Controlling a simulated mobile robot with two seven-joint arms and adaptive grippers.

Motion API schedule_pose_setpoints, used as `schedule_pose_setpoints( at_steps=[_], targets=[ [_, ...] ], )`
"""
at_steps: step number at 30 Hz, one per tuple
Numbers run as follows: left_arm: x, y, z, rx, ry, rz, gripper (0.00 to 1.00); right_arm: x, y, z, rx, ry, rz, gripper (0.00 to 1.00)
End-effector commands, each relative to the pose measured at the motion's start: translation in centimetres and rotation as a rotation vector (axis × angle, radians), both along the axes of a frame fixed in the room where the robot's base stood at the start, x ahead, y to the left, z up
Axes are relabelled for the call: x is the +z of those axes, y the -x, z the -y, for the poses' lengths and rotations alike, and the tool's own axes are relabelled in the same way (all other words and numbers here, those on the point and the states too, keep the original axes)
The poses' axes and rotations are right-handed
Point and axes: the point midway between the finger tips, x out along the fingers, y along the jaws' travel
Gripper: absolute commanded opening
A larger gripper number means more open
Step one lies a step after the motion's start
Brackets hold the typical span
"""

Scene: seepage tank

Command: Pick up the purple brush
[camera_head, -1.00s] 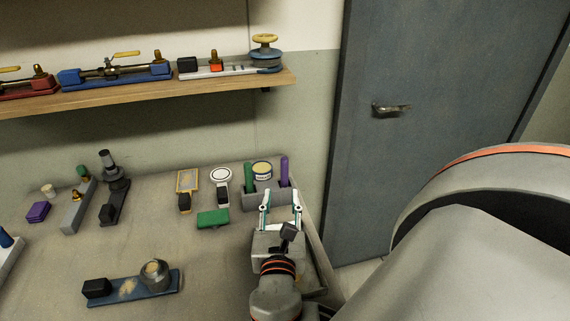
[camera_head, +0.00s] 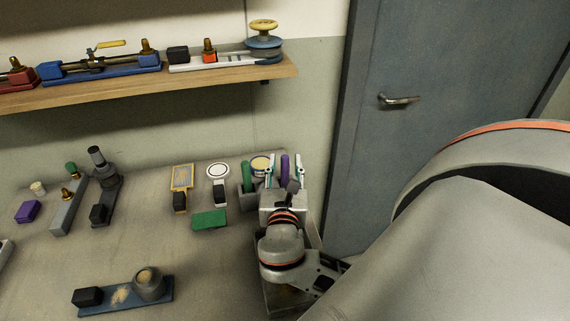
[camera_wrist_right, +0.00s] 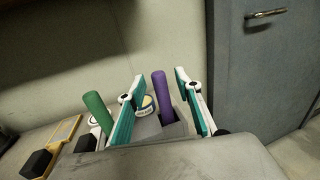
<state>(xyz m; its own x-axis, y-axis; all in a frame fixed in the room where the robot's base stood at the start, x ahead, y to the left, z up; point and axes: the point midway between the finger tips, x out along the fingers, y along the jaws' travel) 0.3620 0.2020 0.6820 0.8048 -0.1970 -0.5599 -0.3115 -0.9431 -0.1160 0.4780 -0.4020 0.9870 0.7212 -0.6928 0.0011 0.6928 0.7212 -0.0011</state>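The purple brush (camera_head: 285,168) stands upright by its handle in a grey holder (camera_head: 247,204) at the right end of the bench. The right wrist view shows the purple handle (camera_wrist_right: 161,92) between the two fingers of my right gripper (camera_wrist_right: 161,98). The fingers are spread, with a gap on each side of the handle. In the head view my right gripper (camera_head: 285,172) is at the holder, its fingers on either side of the brush. The lower part of the brush is hidden in the holder. My left gripper is out of view.
A green handle (camera_head: 247,176) stands in the same holder, left of the purple one. A round tin (camera_head: 261,163) is behind them. A green block (camera_head: 209,220) lies left of the holder. A door (camera_head: 425,130) is to the right.

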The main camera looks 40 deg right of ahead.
Motion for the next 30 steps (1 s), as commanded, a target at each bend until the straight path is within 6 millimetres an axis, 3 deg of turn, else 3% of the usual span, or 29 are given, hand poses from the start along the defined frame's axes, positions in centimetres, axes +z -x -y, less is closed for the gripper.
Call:
schedule_pose_setpoints(
  at_steps=[4,11,12,16,30],
  targets=[
    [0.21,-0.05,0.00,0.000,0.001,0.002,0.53,-0.02,-1.04,0.94,0.000,0.000,0.000,0.34],
    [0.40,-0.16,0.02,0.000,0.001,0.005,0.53,-0.07,-1.18,1.08,0.001,-0.001,-0.001,0.34],
    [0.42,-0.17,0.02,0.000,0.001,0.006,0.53,-0.07,-1.18,1.07,0.001,-0.001,0.000,0.32],
    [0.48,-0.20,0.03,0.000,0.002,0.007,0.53,-0.07,-1.17,1.06,0.001,-0.002,-0.001,0.00],
    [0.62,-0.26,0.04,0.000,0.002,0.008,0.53,0.52,-1.17,1.04,0.001,-0.003,0.001,0.00]
  ],
)
